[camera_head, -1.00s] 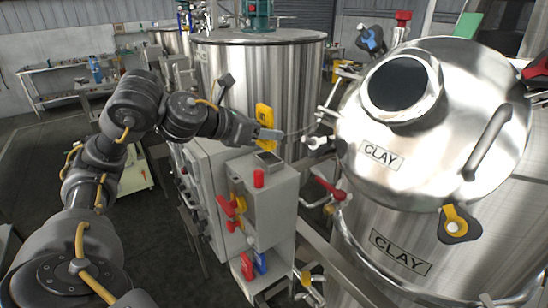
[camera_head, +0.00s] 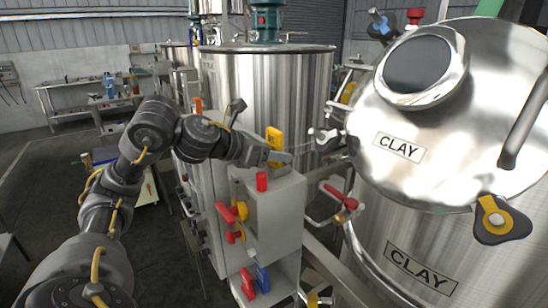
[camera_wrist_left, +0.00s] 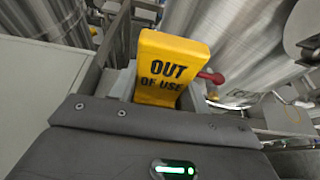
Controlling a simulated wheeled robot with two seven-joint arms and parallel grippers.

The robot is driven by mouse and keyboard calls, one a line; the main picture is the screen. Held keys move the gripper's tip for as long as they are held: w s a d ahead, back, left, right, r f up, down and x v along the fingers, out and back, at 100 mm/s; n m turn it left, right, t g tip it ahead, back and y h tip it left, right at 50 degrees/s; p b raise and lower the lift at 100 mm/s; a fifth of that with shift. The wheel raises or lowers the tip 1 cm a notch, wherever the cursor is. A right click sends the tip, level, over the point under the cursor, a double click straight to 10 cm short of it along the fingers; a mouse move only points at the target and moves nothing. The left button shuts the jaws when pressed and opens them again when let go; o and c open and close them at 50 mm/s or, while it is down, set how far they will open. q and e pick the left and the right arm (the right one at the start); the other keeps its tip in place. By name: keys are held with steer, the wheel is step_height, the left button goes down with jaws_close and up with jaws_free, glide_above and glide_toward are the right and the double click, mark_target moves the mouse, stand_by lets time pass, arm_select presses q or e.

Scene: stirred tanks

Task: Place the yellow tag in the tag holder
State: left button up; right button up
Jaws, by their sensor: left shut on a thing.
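The yellow tag (camera_head: 274,137), lettered "OUT OF USE", also shows large and tilted in the left wrist view (camera_wrist_left: 172,65). My left gripper (camera_head: 277,155) is shut on it and holds it just above the back of the top of a grey control box. The lower end of the tag is hidden by the gripper. A pale tray (camera_head: 282,284) low on the front of the box bears a red tag (camera_head: 247,284) and a blue tag (camera_head: 263,279). I cannot tell for sure that this is the tag holder. My right gripper is not in view.
The grey control box (camera_head: 277,215) has a red button (camera_head: 262,181) on top and red handles (camera_head: 229,214) on its side. A steel tank marked CLAY (camera_head: 445,125) stands close at right, with a red-handled valve (camera_head: 340,196) between. Another tank (camera_head: 300,90) stands behind.

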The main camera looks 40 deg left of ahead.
arm_select(q)
steer(key=shift+s+f+b, duration=0.1)
steer(key=shift+f+b, duration=0.15)
steer(key=shift+b, duration=0.1)
steer(key=o, duration=1)
steer(key=shift+r, duration=0.1)
steer(key=shift+r+p, duration=0.2)
steer(key=shift+p, duration=0.1)
steer(key=shift+s+r, duration=0.1)
steer(key=b+v, duration=0.4)
steer(key=v, duration=0.6)
steer(key=shift+s+a+b, duration=0.1)
steer(key=shift+s+b, duration=0.2)
steer(key=shift+s+a+r, duration=0.1)
steer(key=shift+s+r, duration=0.25)
steer(key=shift+s, duration=0.1)
